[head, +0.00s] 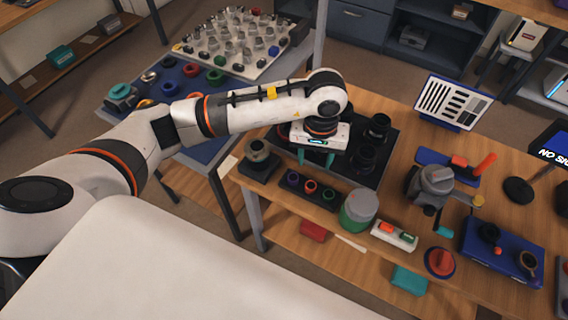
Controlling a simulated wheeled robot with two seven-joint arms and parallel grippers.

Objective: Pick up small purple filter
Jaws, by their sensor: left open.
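The small purple filter (292,179) sits at the left end of a narrow black holder (322,202) on the wooden bench. A red filter (311,186) and a green-ringed filter (328,194) sit beside it in the same holder. My left gripper (316,160) points down just behind the holder, with its teal fingers apart and nothing visible between them. It is apart from the purple filter in the picture; its exact height is hard to tell. My right gripper is not in view.
A dark lens on a block (257,151) stands left of the holder. A grey-topped green jar (359,208) stands right of it. Dark lens parts (365,157) stand on a black mat behind. A white box with orange and green buttons (394,235) is farther right.

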